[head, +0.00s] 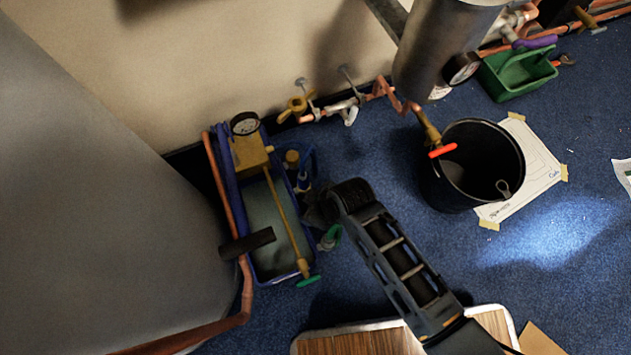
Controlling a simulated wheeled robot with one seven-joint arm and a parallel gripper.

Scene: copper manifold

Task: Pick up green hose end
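A small green piece (331,236), which looks like the green hose end, shows just below my gripper, partly hidden by my arm. My gripper (318,214) is at the end of my dark arm, beside the right side of the blue test pump (304,262). Its fingers are dark and small here, so I cannot tell whether they are open or touch the green piece. A second green piece, a handle-like tip (308,281), sits at the lower end of the pump's brass rod (287,225).
A pressure gauge (244,124) tops the pump. Copper pipe (218,180) runs along its left. A black bucket (455,190) stands right of my arm beneath a red-handled valve (442,151). A wood-topped piece (350,343) lies below.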

